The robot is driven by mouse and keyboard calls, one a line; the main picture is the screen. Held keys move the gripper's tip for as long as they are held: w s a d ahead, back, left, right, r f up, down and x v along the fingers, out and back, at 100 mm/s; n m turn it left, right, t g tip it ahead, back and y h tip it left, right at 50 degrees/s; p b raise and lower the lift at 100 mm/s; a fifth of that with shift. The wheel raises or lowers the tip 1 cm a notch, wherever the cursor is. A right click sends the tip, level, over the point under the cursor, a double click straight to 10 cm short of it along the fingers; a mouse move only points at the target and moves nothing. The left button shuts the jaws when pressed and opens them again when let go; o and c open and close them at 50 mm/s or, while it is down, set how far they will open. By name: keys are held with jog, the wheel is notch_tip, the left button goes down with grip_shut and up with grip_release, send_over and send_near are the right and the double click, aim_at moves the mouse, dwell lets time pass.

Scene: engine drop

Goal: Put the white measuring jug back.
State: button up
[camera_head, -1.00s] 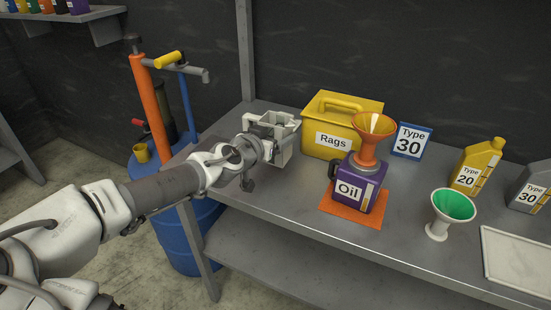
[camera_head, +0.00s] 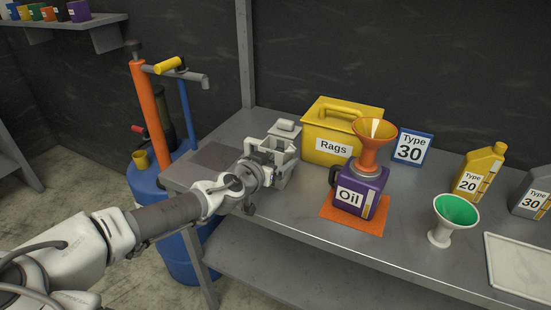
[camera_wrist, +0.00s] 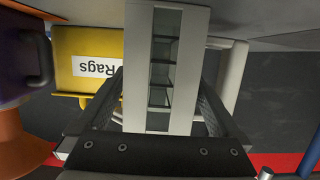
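The white measuring jug (camera_wrist: 180,65) fills the middle of the wrist view, with a grey graduated strip down its side. My gripper (camera_wrist: 163,90) has a finger along each side of the jug and appears shut on it. In the head view, my gripper (camera_head: 268,160) and the jug (camera_head: 287,137) are at the left part of the workbench, just left of the yellow Rags box (camera_head: 312,150). The jug looks upright. Its base is cut off in the wrist view and partly hidden in the head view, so I cannot tell whether it touches the bench.
The purple Oil can (camera_head: 352,197) with an orange funnel (camera_head: 372,155) stands on an orange mat (camera_head: 340,222). A dark square (camera_head: 213,157) lies bare at the bench's left end. A white and green funnel (camera_head: 441,236) and a pale tray (camera_head: 522,268) are at right.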

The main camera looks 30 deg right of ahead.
jog(key=shift+f, duration=0.2)
jog(key=p+v, duration=0.3)
jog(key=v, duration=1.4)
jog(key=shift+s, duration=0.35)
jog(key=shift+a, duration=0.1)
